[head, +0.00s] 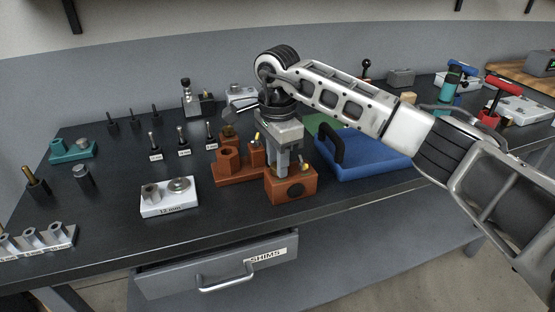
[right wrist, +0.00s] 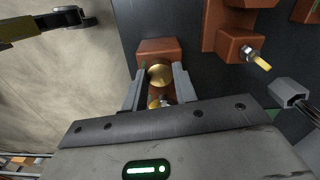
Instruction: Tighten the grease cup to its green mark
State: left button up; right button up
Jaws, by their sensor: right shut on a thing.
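An orange-brown block (head: 291,184) stands near the front edge of the bench, with a dark round spot on its front face. It also shows in the right wrist view (right wrist: 158,47). My right gripper (head: 282,170) points straight down over this block. In the right wrist view, the round brass grease cup (right wrist: 160,75) sits between the two grey fingertips, and the gripper is shut on it. A smaller brass part (right wrist: 155,103) shows closer to the palm. The fingers hide most of the cup in the head view.
Another orange-brown fixture (head: 237,172) stands close on the left. A blue case (head: 365,155) with a black handle lies close on the right. A white 12 mm block (head: 170,206) is farther left. The SHIMS drawer (head: 220,265) stands open below the front edge.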

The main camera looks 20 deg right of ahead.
jog(key=m, duration=0.4)
jog(key=shift+m, duration=0.3)
jog(key=m, duration=0.4)
jog(key=shift+m, duration=0.3)
jog(key=m, duration=0.8)
dwell(0.7)
jog(key=o, duration=1)
jog(key=shift+r, duration=0.15)
